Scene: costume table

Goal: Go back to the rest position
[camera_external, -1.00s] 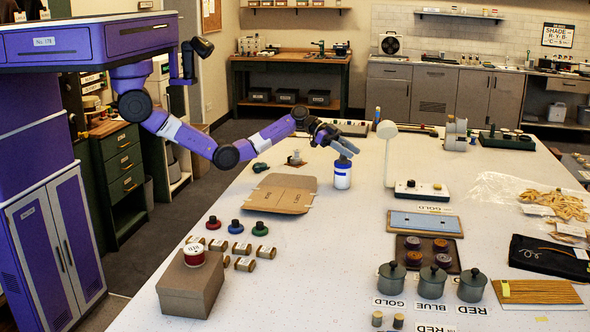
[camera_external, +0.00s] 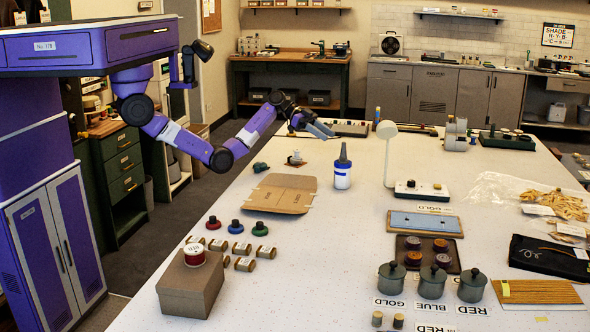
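My gripper (camera_external: 328,132) is in the air above the far part of the table, behind and a little left of the white bottle with the blue label (camera_external: 342,172). The bottle stands upright on the white table (camera_external: 330,245) with its dark pointed top uncovered, and my gripper is apart from it. The fingers are small in this view, and I cannot tell whether they are open or shut. I see nothing hanging from them.
A flat cardboard piece (camera_external: 280,194) lies left of the bottle. A white lamp (camera_external: 388,150) stands to its right. Red, blue and green knobbed pieces (camera_external: 236,227), a brown box (camera_external: 190,287) and lidded grey pots (camera_external: 432,283) are nearer. The table between is clear.

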